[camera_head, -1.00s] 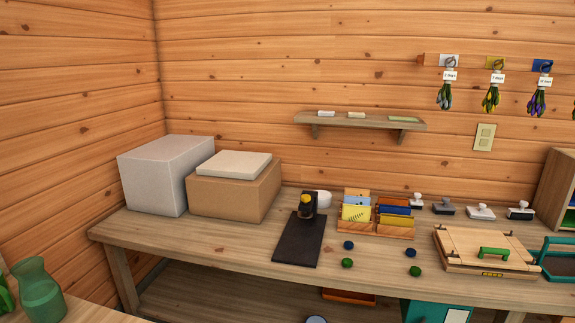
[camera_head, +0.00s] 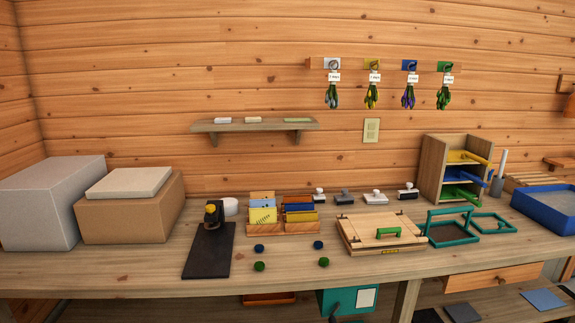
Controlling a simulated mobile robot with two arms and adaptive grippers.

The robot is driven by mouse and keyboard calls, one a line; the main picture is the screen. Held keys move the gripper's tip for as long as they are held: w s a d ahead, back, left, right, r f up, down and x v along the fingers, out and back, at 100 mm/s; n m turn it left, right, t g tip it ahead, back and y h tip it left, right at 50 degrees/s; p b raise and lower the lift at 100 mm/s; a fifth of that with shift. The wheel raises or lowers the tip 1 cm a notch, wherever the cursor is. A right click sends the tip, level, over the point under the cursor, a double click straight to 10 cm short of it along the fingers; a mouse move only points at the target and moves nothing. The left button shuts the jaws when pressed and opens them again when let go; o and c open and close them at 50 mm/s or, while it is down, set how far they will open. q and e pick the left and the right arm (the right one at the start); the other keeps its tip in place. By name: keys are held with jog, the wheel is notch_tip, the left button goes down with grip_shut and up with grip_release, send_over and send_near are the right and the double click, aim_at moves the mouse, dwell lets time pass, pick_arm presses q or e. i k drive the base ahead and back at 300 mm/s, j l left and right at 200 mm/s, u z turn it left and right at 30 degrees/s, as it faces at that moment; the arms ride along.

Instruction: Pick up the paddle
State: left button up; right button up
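No thing here is plainly a paddle, and I cannot tell which is meant. A small wooden rack (camera_head: 431,168) at the right back of the bench holds yellow (camera_head: 465,156), blue (camera_head: 460,174) and green (camera_head: 462,192) pieces, one per level, with ends sticking out to the right. Just right of it a pale upright piece (camera_head: 502,160) stands in a grey holder (camera_head: 496,186). Neither of my grippers shows in the head view.
The wooden bench (camera_head: 130,270) runs across the view. A grey box (camera_head: 42,205) and a brown box (camera_head: 128,212) stand left. A black mat (camera_head: 208,252), card holder (camera_head: 297,227), wooden press (camera_head: 362,238), green frames (camera_head: 450,236) and blue tray (camera_head: 545,212) lie along it.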

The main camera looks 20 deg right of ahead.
aim_at(504, 158)
jog(key=z, duration=1.9)
